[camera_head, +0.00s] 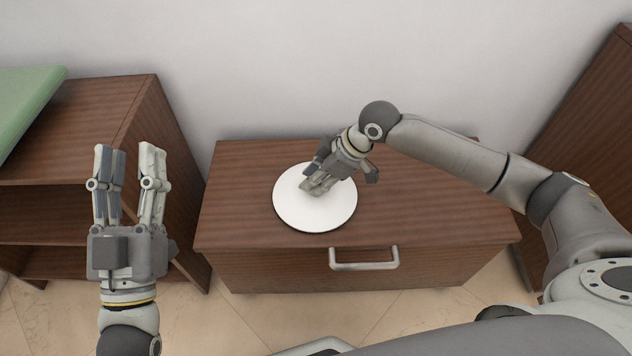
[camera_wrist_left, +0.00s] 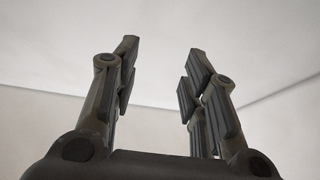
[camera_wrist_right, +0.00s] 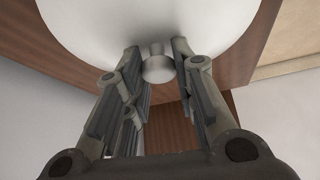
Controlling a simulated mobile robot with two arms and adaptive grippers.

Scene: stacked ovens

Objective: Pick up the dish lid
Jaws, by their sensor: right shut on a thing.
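The dish lid (camera_head: 310,212) is a round white disc in the head view, on the left half of the low wooden cabinet's top. A dark edge shows under its near rim; I cannot tell whether it is a dish or a shadow, or whether the lid is raised. My right gripper (camera_head: 317,186) reaches down over the lid's centre. In the right wrist view, the lid (camera_wrist_right: 85,30) fills the top and its round knob (camera_wrist_right: 158,69) sits between the fingers, which are shut on it. My left gripper (camera_head: 128,150) is open and empty, left of the cabinet. It also shows open in the left wrist view (camera_wrist_left: 160,50).
The wooden cabinet (camera_head: 440,205) has a metal drawer handle (camera_head: 364,264) in front, and its top is clear right of the lid. A wooden shelf unit (camera_head: 95,115) with a green item (camera_head: 25,100) stands left. A tall wooden panel (camera_head: 585,120) stands right, and a wall behind.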

